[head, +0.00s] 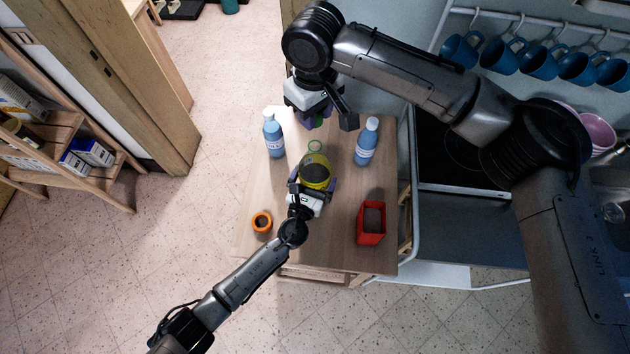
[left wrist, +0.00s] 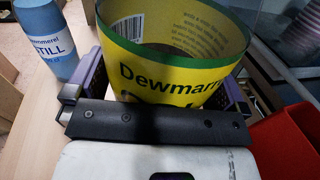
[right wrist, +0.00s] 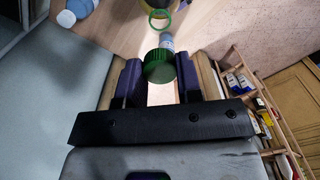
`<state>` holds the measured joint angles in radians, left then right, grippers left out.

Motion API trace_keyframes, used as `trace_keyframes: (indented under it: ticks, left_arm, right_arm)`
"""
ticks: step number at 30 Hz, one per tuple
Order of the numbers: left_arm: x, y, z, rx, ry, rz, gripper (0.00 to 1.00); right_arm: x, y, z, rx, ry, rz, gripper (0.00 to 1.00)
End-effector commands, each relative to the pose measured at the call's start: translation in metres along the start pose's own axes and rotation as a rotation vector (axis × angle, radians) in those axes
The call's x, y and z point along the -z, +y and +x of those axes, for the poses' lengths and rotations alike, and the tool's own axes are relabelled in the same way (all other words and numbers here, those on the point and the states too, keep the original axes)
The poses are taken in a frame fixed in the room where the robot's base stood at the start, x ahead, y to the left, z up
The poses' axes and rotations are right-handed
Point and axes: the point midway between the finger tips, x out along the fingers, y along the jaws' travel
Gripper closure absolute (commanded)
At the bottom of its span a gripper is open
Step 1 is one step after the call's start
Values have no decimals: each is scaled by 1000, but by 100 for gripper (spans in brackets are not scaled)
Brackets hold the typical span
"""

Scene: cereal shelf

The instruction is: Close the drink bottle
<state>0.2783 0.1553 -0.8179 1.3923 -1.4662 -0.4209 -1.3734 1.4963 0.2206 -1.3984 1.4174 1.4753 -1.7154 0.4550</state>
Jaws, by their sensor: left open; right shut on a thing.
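The drink bottle (head: 315,171) stands on the table; its yellow label band with a green edge also shows in the left wrist view (left wrist: 165,73). Its body above the label looks see-through. A green ring (head: 316,146) shows at its neck, also in the right wrist view (right wrist: 160,18). My left gripper (head: 313,186) is open, with fingers on both sides of the label; contact is unclear. My right gripper (right wrist: 157,80) is shut on a green cap (right wrist: 160,66), which also shows below it in the head view (head: 317,123). The cap is apart from the neck ring.
Blue water bottles stand left (head: 273,135) and right (head: 366,142) of the drink bottle. An orange ring-shaped cup (head: 262,222) is at front left, a red open box (head: 371,223) at front right. Blue mugs (head: 500,56) hang above the stove at the right.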

Motion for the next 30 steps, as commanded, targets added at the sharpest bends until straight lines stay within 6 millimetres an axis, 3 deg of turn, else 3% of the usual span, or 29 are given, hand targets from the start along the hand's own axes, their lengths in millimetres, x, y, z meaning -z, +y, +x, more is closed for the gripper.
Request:
trace_keyframes:
  ticks: [4,21,30]
  left_arm:
    - [0,0,0,0,0,0,0]
    - [0,0,0,0,0,0,54]
    - [0,0,0,0,0,1,54]
  right_arm:
    - [0,0,0,0,0,0,89]
    - [0,0,0,0,0,0,89]
    - [-1,0,17,2,-3,0,89]
